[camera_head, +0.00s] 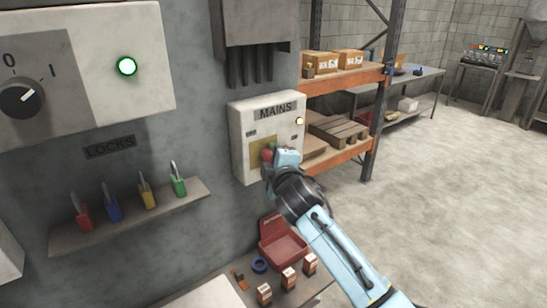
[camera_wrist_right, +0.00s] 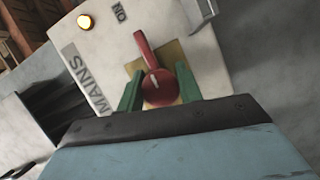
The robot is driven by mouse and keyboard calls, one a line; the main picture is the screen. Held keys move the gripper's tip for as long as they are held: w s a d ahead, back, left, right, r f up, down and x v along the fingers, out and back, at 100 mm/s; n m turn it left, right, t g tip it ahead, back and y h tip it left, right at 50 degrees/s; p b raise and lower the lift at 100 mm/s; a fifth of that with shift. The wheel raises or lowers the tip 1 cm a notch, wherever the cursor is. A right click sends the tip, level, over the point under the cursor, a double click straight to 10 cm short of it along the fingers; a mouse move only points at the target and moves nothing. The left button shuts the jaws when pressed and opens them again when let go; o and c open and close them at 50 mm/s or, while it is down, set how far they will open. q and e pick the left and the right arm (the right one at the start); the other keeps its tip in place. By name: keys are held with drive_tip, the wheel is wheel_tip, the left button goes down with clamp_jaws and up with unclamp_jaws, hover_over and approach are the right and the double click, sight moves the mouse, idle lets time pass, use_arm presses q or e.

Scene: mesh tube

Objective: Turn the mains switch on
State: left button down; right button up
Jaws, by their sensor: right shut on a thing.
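The white MAINS switch box (camera_head: 240,150) is on the grey wall in the middle of the head view. Its red rotary handle (camera_head: 267,154) is partly hidden by my right gripper (camera_head: 273,158). In the right wrist view, the red handle (camera_wrist_right: 150,58) stands over a yellow plate (camera_wrist_right: 173,50) and points toward the box side carrying the ON label (camera_wrist_right: 120,13). My green right fingers (camera_wrist_right: 158,92) are on either side of the handle's round hub, shut on it. A small lamp on the box (camera_wrist_right: 85,22) glows yellow. My left gripper is not in view.
A larger panel with a black 0-1 knob (camera_head: 20,97) and a lit green lamp (camera_head: 126,66) is at upper left. Several coloured padlocks stand on a LOCKS shelf (camera_head: 130,228). A red bin (camera_head: 283,247) and small boxes are below. An orange rack (camera_head: 343,146) stands at right.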

drive_tip(key=o, duration=1)
drive_tip(key=b+v, duration=0.1)
drive_tip(key=v, duration=1.2)
drive_tip(key=shift+s, duration=0.2)
